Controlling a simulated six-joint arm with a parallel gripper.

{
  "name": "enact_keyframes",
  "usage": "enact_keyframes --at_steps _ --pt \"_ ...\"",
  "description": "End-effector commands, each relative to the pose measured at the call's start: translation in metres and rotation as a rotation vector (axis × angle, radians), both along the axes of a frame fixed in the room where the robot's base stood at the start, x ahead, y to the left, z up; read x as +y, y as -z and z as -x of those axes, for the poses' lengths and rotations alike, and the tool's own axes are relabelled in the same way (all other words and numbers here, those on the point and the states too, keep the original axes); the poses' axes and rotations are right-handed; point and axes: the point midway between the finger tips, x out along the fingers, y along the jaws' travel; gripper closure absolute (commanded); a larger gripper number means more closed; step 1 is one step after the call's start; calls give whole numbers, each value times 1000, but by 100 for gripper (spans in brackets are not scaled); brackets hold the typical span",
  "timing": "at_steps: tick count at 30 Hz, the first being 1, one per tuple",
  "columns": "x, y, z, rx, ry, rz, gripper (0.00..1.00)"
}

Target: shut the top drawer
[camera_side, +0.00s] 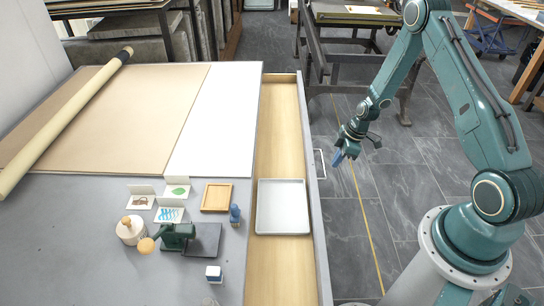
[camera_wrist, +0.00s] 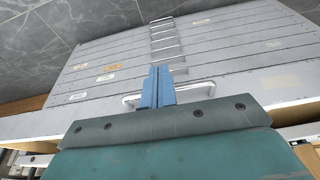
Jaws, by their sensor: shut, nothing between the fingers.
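The top drawer (camera_side: 316,215) stands pulled out from the right side of the flat cabinet, its pale wooden inside showing. A shallow metal tray (camera_side: 283,207) lies in it. The drawer's white bar handle (camera_side: 320,164) is on the outer face of its front; the handle also shows in the wrist view (camera_wrist: 204,85). My gripper (camera_side: 338,158) is just right of the handle, outside the drawer front. In the wrist view its blue fingers (camera_wrist: 160,72) are together and empty, overlapping the middle of the handle. I cannot tell whether they touch it.
The cabinet top (camera_side: 100,247) holds a paper roll (camera_side: 65,122), sheets, small cards, a wooden tray (camera_side: 216,197) and a green tool (camera_side: 177,236). Lower drawer fronts (camera_wrist: 100,62) appear closed in the wrist view. Tiled floor (camera_side: 375,215) is clear right of the drawer.

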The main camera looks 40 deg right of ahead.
Motion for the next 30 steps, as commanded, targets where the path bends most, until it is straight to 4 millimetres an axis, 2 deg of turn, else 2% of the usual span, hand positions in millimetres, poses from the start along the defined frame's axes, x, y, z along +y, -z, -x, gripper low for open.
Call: enact_keyframes --at_steps 14,30 --pt "1 0 -1 0 -1 0 100" --pt "22 0 -22 -1 -2 0 100"
